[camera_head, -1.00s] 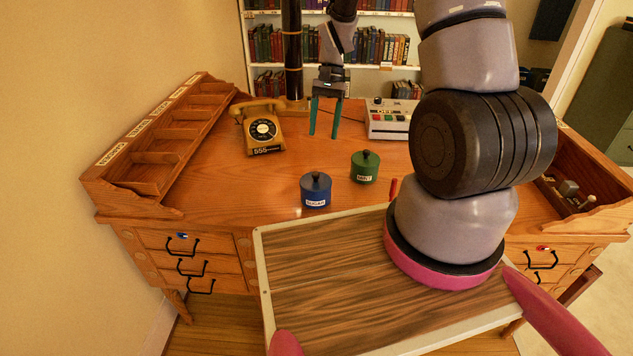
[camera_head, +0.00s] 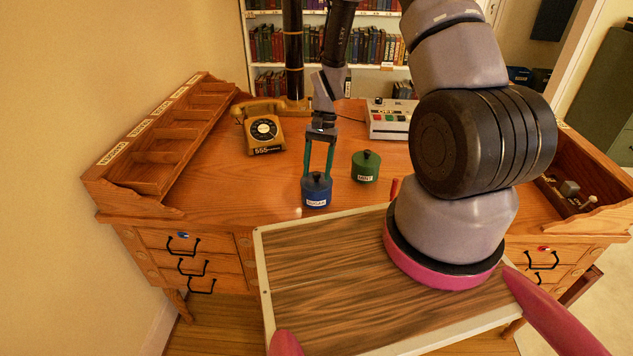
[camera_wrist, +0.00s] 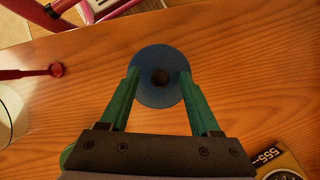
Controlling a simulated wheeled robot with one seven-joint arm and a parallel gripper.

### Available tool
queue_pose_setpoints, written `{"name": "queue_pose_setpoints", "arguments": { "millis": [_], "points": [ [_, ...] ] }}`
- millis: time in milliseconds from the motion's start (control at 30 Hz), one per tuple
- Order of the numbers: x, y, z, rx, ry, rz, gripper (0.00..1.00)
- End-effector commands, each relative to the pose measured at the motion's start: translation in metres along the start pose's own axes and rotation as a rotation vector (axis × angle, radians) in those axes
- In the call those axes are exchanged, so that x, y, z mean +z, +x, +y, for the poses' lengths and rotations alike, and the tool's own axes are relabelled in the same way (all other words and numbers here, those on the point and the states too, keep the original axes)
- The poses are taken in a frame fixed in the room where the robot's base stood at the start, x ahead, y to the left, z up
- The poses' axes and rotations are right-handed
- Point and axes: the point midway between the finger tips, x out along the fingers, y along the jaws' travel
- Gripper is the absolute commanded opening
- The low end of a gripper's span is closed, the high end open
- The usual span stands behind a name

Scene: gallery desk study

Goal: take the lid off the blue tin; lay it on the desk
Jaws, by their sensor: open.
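The blue tin (camera_head: 317,196) stands upright on the desk, labelled SUGAR, with its lid (camera_head: 316,181) on and a dark knob on top. From above, the round lid (camera_wrist: 160,90) and its dark knob show in the wrist view. My gripper (camera_head: 317,176) is open and points down over the tin. Its green fingers come down on either side of the lid's knob, with the knob between and a little beyond the tips in the wrist view. I cannot tell whether the fingertips touch the lid. The desk (camera_head: 240,190) is wooden.
A green tin (camera_head: 365,168) labelled MINT stands close to the right. A yellow telephone (camera_head: 262,130) is behind to the left, and a grey box with buttons (camera_head: 388,120) is behind to the right. Bare desk lies left of the blue tin.

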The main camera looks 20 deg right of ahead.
Motion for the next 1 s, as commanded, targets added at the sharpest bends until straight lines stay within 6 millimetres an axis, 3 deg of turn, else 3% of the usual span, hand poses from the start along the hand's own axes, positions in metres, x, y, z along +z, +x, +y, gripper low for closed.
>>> {"name": "queue_pose_setpoints", "arguments": {
  "millis": [167,233,333,367,733,1000],
  "points": [
    [0.0,0.0,0.0,-0.001,0.0,0.0,0.64],
    [0.0,0.0,0.0,-0.001,0.0,0.0,0.44],
    [0.0,0.0,0.0,-0.001,0.0,0.0,0.06],
    [0.0,0.0,0.0,-0.001,0.0,0.0,0.0],
    [0.002,-0.006,-0.001,-0.002,-0.001,0.002,0.0],
    [0.021,-0.053,-0.001,-0.004,-0.002,0.005,0.0]
  ]
}}
